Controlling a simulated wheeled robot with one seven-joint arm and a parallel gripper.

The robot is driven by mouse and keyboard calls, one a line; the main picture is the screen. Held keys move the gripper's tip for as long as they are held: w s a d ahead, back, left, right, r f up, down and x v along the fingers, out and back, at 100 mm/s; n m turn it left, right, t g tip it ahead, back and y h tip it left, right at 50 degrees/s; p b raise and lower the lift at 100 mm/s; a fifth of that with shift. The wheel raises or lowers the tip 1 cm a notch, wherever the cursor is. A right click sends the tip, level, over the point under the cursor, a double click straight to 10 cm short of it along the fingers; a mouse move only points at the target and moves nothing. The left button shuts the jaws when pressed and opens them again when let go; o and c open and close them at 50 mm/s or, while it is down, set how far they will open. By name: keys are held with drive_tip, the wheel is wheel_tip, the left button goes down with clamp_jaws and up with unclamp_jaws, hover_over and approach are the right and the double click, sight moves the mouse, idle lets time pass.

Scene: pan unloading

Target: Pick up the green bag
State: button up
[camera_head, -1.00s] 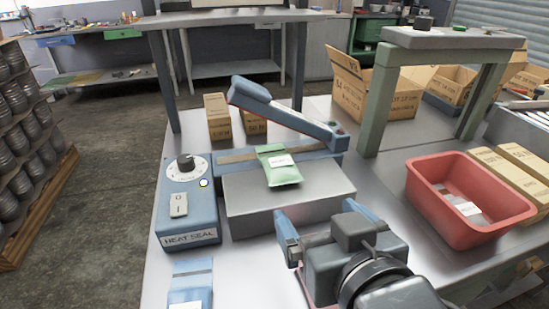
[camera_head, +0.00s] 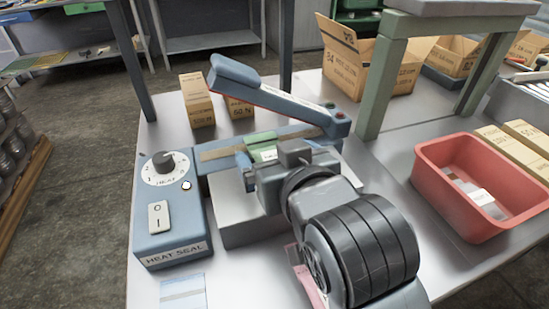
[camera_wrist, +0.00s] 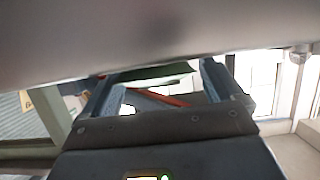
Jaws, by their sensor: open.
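The green bag (camera_head: 263,150) lies on the grey block (camera_head: 238,226) of the heat sealer, partly hidden behind my gripper. My gripper (camera_head: 278,160) is low over the block, with its jaws open and pointed at the bag. In the wrist view, the two fingers (camera_wrist: 162,88) stand apart, and a dark green strip that looks like the bag (camera_wrist: 160,75) shows between and beyond them. Contact between the fingers and the bag cannot be made out.
The blue heat sealer (camera_head: 170,225) has its arm (camera_head: 280,98) raised behind the bag. Small cartons (camera_head: 197,100) stand behind it. A red bin (camera_head: 440,185) is at the right, beside a green stand (camera_head: 382,80). A blue-and-white packet (camera_head: 183,290) lies in front.

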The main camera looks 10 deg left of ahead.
drive_tip(key=shift+x, duration=0.95)
drive_tip(key=c, duration=1.1)
drive_tip(key=shift+c, duration=0.6)
drive_tip(key=shift+r, duration=0.1)
